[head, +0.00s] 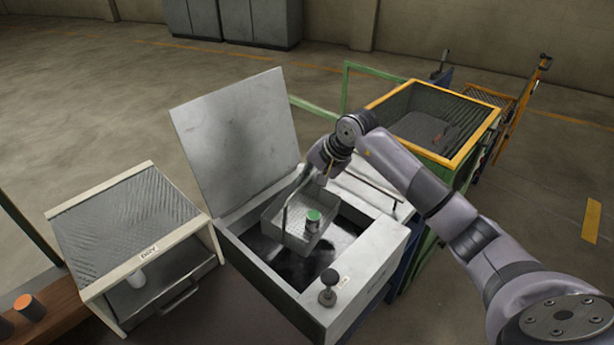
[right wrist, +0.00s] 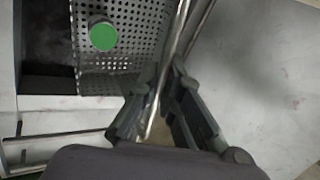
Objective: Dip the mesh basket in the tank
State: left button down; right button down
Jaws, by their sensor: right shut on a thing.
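The mesh basket (head: 279,221) is a small perforated metal tray on a bar handle (head: 287,205). It hangs at the opening of the grey tank (head: 366,262); I cannot tell how deep it sits. A metal cylinder with a green top (head: 312,219) stands in it. The tank's lid (head: 238,135) is raised. My right gripper (head: 322,165) is above the basket, shut on its handle. In the right wrist view the gripper (right wrist: 163,85) closes around the handle, with the perforated basket (right wrist: 128,35) and the green top (right wrist: 103,36) beyond. My left gripper is out of view.
A yellow-rimmed bin (head: 425,115) stands behind right. Open floor lies at the back left.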

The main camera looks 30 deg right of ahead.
jog(key=shift+w+f+b, duration=0.1)
jog(key=shift+f+b, duration=4.3)
jog(key=shift+f, duration=0.4)
notch_tip(320, 180, down, 10)
jog(key=b, duration=0.9)
jog(key=shift+f, duration=0.2)
jog(key=shift+r, duration=0.15)
